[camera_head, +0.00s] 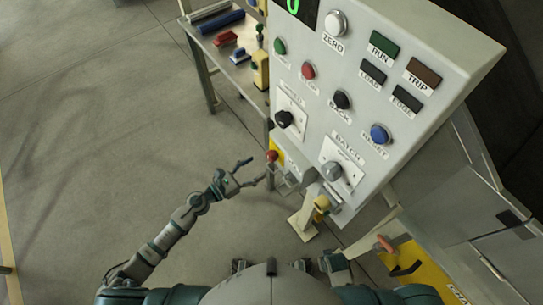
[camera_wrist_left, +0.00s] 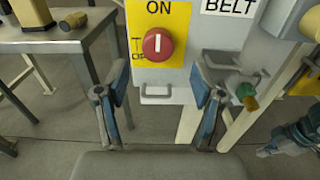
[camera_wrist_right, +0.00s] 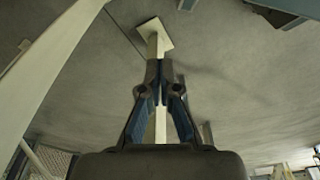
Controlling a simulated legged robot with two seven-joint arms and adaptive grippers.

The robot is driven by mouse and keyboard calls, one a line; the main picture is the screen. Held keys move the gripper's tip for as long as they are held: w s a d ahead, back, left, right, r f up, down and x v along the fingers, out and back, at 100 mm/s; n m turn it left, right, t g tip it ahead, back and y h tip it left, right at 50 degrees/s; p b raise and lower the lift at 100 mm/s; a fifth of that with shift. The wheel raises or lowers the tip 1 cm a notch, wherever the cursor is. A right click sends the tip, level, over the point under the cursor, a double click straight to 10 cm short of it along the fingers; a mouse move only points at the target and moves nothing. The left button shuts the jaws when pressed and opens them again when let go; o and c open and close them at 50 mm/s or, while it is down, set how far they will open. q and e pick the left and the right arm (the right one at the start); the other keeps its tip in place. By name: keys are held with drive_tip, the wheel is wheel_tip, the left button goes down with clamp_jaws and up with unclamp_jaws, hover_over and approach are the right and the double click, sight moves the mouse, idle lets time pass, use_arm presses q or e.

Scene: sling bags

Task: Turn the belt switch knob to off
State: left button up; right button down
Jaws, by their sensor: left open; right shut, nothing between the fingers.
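The belt switch knob (camera_wrist_left: 157,45) is round and red, on a yellow plate (camera_wrist_left: 177,17) beside a BELT label. Its white mark stands upright, toward the word ON; the OFF lettering at lower left is partly hidden. In the head view the knob (camera_head: 272,156) is at the lower left of the grey panel. My left gripper (camera_head: 247,172) is open just short of it. In the left wrist view its fingers (camera_wrist_left: 160,84) are spread below and either side of the knob, apart from it. My right gripper (camera_wrist_right: 160,70) is shut and empty, away from the panel.
The grey control panel (camera_head: 430,55) carries several buttons, a black speed knob (camera_head: 284,118) and a grey batch knob (camera_head: 332,171). A metal handle (camera_wrist_left: 156,95) sticks out below the switch. A table (camera_head: 240,73) with small items stands behind left. Floor at left is clear.

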sight(268, 158)
use_arm(q)
drive_tip(key=x, duration=0.4)
drive_tip(key=shift+w+a+p, duration=0.3)
drive_tip(key=shift+p, duration=0.05)
drive_tip(key=shift+x, duration=1.2)
drive_tip(key=shift+s+d, duration=0.15)
drive_tip(key=shift+d, duration=0.5)
drive_tip(key=shift+a, duration=0.35)
drive_tip(key=c, duration=0.8)
drive_tip(key=shift+a+f, duration=0.1)
drive_tip(key=shift+a, duration=0.1)
drive_tip(key=c, duration=0.3)
use_arm(e)
drive_tip(key=f, duration=0.1)
drive_tip(key=s+f, duration=0.1)
drive_tip(key=f, duration=0.1)
drive_tip(key=shift+s+a, duration=0.15)
drive_tip(key=shift+a, duration=0.1)
